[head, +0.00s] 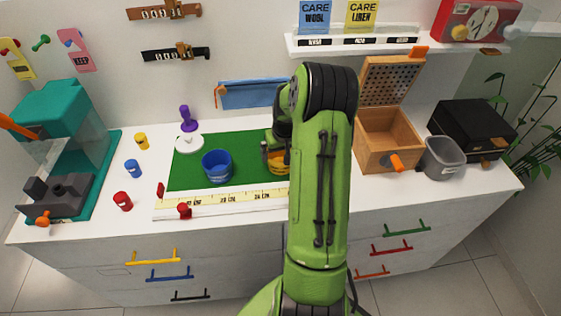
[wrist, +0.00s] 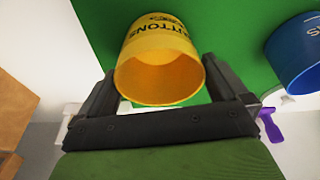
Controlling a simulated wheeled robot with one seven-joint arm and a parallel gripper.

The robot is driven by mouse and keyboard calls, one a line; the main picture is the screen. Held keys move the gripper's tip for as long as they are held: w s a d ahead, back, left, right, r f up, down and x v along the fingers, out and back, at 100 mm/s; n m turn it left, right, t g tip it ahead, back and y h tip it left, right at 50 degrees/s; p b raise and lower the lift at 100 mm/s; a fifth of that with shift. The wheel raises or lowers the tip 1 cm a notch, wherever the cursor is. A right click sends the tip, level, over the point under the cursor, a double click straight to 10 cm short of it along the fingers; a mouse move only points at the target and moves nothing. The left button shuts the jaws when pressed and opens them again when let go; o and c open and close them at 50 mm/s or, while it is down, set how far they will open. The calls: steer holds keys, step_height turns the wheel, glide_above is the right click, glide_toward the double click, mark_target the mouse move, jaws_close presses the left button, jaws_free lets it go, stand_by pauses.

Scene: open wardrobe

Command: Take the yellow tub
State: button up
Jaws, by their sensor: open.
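The yellow tub (head: 277,167) stands on the green mat (head: 240,145), partly hidden by my arm in the head view. In the wrist view the yellow tub (wrist: 158,72) shows its open mouth and dark lettering on its side. My gripper (wrist: 160,90) is open, with one finger on each side of the tub. A small gap shows beside the right finger; I cannot tell whether the left finger touches. In the head view my gripper (head: 270,150) is at the tub, largely hidden by my arm.
A blue tub (head: 217,166) stands left of the yellow one on the mat. A yellow ruler (head: 225,198) runs along the mat's front. An open wooden box (head: 388,140) and a grey bin (head: 442,158) stand to the right. A purple-handled stamp (head: 188,120) is behind the mat's left.

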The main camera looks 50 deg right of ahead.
steer(key=shift+x, duration=1.1)
steer(key=shift+r, duration=0.1)
steer(key=c, duration=0.7)
